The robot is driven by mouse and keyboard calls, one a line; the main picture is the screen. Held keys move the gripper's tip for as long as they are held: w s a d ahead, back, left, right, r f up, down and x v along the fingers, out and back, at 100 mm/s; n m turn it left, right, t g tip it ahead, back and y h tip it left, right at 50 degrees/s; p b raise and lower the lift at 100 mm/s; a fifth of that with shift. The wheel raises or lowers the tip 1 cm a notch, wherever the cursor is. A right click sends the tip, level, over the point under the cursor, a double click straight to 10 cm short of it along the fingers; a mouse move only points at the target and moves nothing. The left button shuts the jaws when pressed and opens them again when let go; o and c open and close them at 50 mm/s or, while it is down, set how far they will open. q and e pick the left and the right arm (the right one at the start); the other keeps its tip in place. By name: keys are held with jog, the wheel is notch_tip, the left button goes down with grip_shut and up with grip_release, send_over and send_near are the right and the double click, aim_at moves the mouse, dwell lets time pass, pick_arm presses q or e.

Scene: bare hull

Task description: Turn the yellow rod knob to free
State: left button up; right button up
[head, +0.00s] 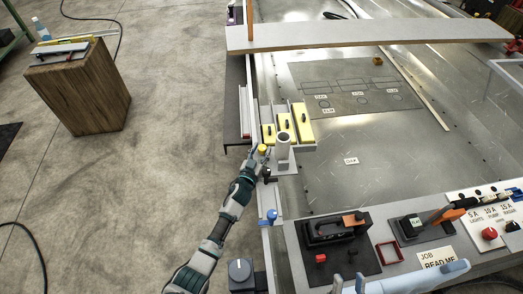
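The yellow rod knob (263,149) is a small round yellow cap beside a grey upright cylinder on the hull's left edge. My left arm reaches up from the bottom, and my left gripper (259,156) is right at the knob. Its fingers are small and dark here, and I cannot tell whether they touch or close on the knob. The knob's lower part is hidden by the gripper.
Yellow blocks (284,124) stand just behind the knob. A blue knob (271,215) sits nearer on the same edge. A grey plank (370,35) spans the hull at the back. A switch panel (490,222) lies at right. The hull floor right of the knob is mostly clear.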

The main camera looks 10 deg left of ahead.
pick_arm(q)
jog(key=shift+o, duration=0.3)
jog(key=shift+r, duration=0.1)
jog(key=s+a, duration=0.1)
jog(key=s, duration=1)
jog(key=shift+s+a, duration=0.25)
jog(key=shift+s, duration=0.15)
